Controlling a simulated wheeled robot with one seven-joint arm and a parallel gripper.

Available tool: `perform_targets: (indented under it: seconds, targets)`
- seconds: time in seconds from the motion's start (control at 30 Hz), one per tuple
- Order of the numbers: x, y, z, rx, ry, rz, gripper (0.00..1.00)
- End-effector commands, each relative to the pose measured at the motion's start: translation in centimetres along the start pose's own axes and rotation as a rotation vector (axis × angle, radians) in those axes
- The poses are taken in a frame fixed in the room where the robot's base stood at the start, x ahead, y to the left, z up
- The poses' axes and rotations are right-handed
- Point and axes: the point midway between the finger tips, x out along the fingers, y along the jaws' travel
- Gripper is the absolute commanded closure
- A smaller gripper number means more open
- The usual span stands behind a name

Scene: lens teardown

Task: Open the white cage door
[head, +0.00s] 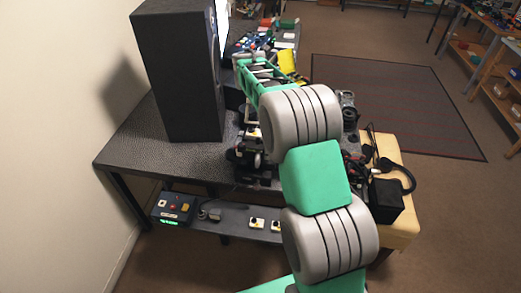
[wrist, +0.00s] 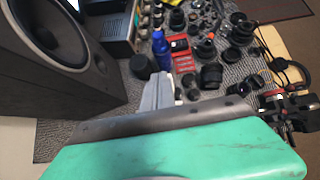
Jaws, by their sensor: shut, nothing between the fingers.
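I cannot make out a white cage door in either view. In the wrist view my gripper (wrist: 165,88) shows as pale grey fingers beyond the green edge of my own arm. The fingers are together and empty, over the dark speckled tabletop. In the head view my grey and green arm reaches over the table and hides much of its middle. The gripper's fingertips cannot be told there.
A black loudspeaker (head: 178,75) stands at the left of the table (head: 135,150). Near the fingers are a blue bottle (wrist: 162,52), a dark lens (wrist: 211,76) and several other lens parts. A black box (head: 386,200) stands at the right. The table's front left is clear.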

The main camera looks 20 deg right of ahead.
Motion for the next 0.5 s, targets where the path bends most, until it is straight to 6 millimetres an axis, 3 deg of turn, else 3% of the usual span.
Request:
perform_targets:
  seconds: [0.5]
  targets:
    - [0.3, -1.3, 0.0, 0.011, 0.034, -0.011, 1.0]
